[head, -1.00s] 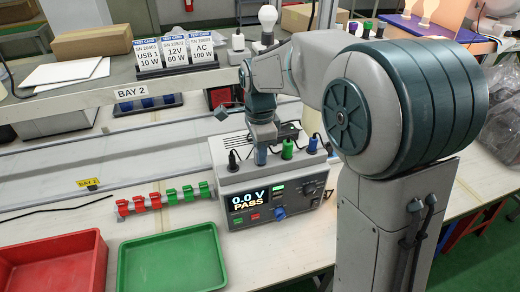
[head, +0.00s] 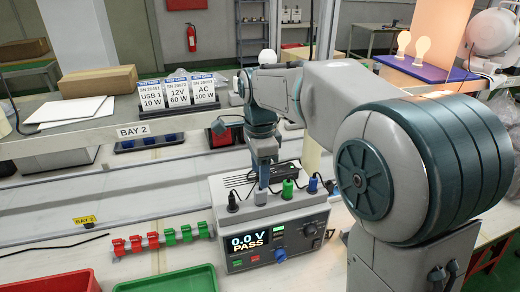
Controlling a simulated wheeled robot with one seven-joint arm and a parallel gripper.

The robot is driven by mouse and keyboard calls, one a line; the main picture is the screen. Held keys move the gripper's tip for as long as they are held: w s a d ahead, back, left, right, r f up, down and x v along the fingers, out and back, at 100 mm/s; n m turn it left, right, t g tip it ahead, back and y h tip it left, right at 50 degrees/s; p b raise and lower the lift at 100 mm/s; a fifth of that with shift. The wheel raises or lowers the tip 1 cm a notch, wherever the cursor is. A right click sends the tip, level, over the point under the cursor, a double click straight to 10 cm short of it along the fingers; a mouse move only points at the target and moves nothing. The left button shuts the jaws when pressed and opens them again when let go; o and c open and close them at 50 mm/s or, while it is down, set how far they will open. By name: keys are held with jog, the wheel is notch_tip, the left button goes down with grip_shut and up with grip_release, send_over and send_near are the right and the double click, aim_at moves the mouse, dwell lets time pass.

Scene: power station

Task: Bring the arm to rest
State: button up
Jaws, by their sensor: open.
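My arm reaches over the bench and bends down at the wrist. My gripper (head: 262,190) points down just above the top of a grey tester (head: 310,218), beside its plugs. The fingers show nearly edge-on and I see nothing held. Whether the fingertips touch the tester's top is hard to tell. The tester's screen (head: 248,243) reads 0.0 V PASS. A black plug (head: 232,201) stands left of the gripper; a green plug (head: 287,189) and a blue plug (head: 312,184) stand to its right.
A row of red and green clips (head: 163,238) lies left of the tester. Red (head: 50,282) and green (head: 170,280) trays sit at the front. Behind, the Bay 2 shelf (head: 70,140) carries test cards (head: 177,93) and a cardboard box (head: 93,81). Two bulbs (head: 412,46) stand back right.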

notch_tip(320, 180, up, 6)
jog(key=s+d+f+n+t, duration=0.1)
jog(key=s+d+f+n, duration=0.4)
jog(key=s+d+n, duration=0.2)
jog(key=s+d+f+n+t, duration=0.2)
jog(key=s+d+f+n, duration=0.4)
jog(key=s, duration=0.6)
jog(key=shift+d+f+n, duration=0.2)
jog(key=shift+d+n, duration=0.3)
jog(key=shift+n, duration=0.4)
